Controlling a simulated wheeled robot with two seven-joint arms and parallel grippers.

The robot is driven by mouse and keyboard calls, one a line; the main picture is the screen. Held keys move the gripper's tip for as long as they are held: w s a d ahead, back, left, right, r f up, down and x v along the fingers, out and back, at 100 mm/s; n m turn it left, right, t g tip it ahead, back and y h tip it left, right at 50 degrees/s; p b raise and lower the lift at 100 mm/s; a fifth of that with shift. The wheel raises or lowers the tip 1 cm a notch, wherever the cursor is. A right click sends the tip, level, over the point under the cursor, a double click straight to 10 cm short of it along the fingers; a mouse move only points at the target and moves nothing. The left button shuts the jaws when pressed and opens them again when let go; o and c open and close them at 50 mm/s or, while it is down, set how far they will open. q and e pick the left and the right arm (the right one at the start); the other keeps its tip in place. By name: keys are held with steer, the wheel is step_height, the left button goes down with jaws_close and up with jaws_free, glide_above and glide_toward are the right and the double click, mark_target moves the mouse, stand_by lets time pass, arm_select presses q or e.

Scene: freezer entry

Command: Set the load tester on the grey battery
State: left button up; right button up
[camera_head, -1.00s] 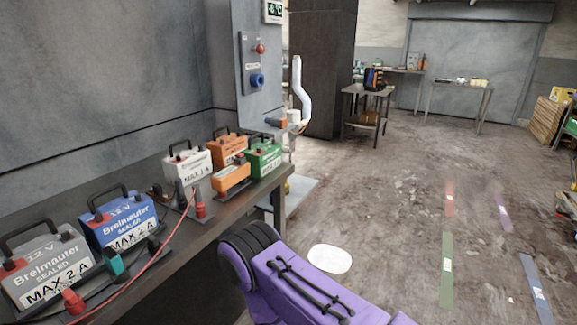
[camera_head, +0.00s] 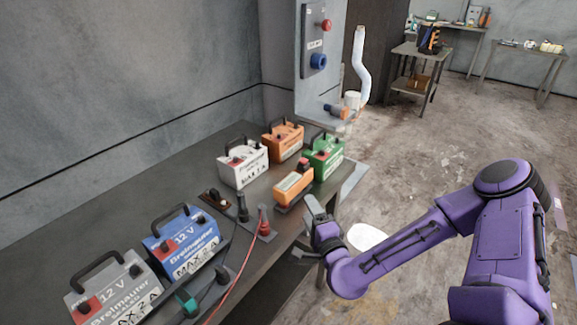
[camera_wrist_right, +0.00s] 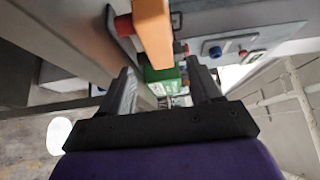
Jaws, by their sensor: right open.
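A small orange box-shaped device (camera_head: 293,187), which looks like the load tester, stands on a dark base near the bench's right edge. It also shows at the top of the right wrist view (camera_wrist_right: 152,30). The grey battery (camera_head: 116,290), with a red terminal cap and dark handle, is at the lower left, partly cut off by the frame. My right gripper (camera_head: 314,208) is open and empty beside the bench edge, just right of and nearer than the orange device. In the wrist view its fingers (camera_wrist_right: 160,82) are apart, with the device beyond them. My left gripper is not in view.
Along the bench (camera_head: 130,190) stand a blue battery (camera_head: 181,240), a white one (camera_head: 243,163), an orange one (camera_head: 283,141) and a green one (camera_head: 324,156). Red and black clamps with a red cable (camera_head: 236,275) lie between. A wall panel (camera_head: 320,60) rises behind.

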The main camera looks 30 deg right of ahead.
mark_target(297, 189)
steer(key=w, duration=0.4)
steer(key=w+b, duration=0.1)
steer(key=w, duration=0.1)
steer(key=shift+d+f, duration=0.3)
steer(key=shift+d, duration=0.05)
steer(key=shift+w+d+r, duration=0.1)
steer(key=shift+w+d, duration=0.05)
steer(key=shift+d, duration=0.05)
steer(key=w, duration=0.2)
steer(key=w+d+b, duration=0.1)
steer(key=w, duration=0.2)
steer(key=shift+d, duration=0.1)
steer(key=shift+s, duration=0.1)
steer(key=c, duration=0.3)
jaws_close()
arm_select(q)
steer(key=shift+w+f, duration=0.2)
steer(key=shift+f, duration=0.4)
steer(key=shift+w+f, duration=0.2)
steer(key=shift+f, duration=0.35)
arm_select(e)
steer(key=shift+r, duration=0.1)
